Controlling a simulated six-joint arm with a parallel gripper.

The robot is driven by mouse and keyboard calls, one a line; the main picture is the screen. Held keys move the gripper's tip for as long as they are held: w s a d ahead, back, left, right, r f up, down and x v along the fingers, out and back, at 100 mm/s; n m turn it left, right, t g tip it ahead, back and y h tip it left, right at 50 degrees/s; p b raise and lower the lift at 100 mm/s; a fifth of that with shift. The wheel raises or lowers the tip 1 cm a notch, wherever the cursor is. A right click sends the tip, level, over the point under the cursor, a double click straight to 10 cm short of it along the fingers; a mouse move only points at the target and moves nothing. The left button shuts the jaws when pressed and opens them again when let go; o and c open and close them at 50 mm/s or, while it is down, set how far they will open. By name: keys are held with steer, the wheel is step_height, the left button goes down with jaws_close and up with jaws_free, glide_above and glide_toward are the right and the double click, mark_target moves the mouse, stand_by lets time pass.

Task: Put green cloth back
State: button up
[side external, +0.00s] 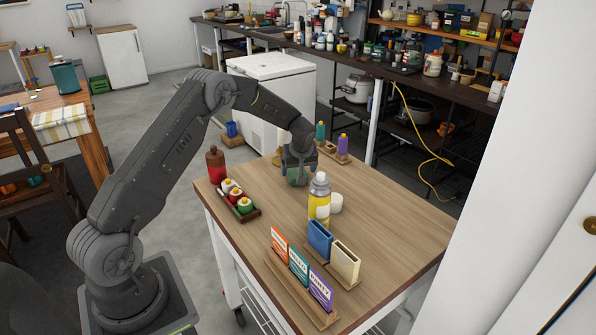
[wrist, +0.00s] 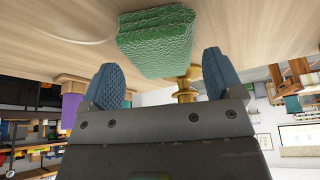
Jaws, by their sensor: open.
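The green cloth (wrist: 157,42) is a folded, textured block on the wooden table top. In the side view the cloth (side external: 297,178) shows just under my gripper (side external: 298,164), partly hidden by it, near the table's far edge. In the wrist view, which looks upside down, my gripper (wrist: 160,78) has two blue fingers spread wide. The cloth lies ahead of the fingertips, roughly in line with the gap between them. I see no finger pressed on it.
A wooden holder with a teal bottle (side external: 320,131) and a purple bottle (side external: 342,146) stands close behind. A brass object (wrist: 185,88) is near the cloth. A yellow spray can (side external: 319,200), a red bottle (side external: 216,165) and a card rack (side external: 301,278) stand nearer. Mid-table at right is clear.

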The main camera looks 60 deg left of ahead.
steer(key=s+d+r+m, duration=0.1)
steer(key=s+d+r, duration=0.3)
steer(key=r, duration=0.5)
steer(key=s+d+r+m, duration=0.2)
steer(key=d+r, duration=0.4)
steer(key=r, duration=0.3)
steer(key=s+d+r+m+t+h, duration=0.2)
steer(key=s+d+r+m, duration=0.1)
steer(key=s+d+r, duration=0.4)
steer(key=s+d+m+t+h, duration=0.1)
steer(key=s+d+m, duration=0.2)
steer(key=s, duration=0.7)
steer(key=s+d+f+m+h, duration=0.1)
steer(key=s+d+m, duration=0.3)
steer(key=s+d, duration=0.3)
steer(key=s, duration=0.3)
steer(key=shift+d+m+t, duration=0.3)
steer(key=shift+d+t, duration=0.05)
steer(key=shift+t, duration=0.05)
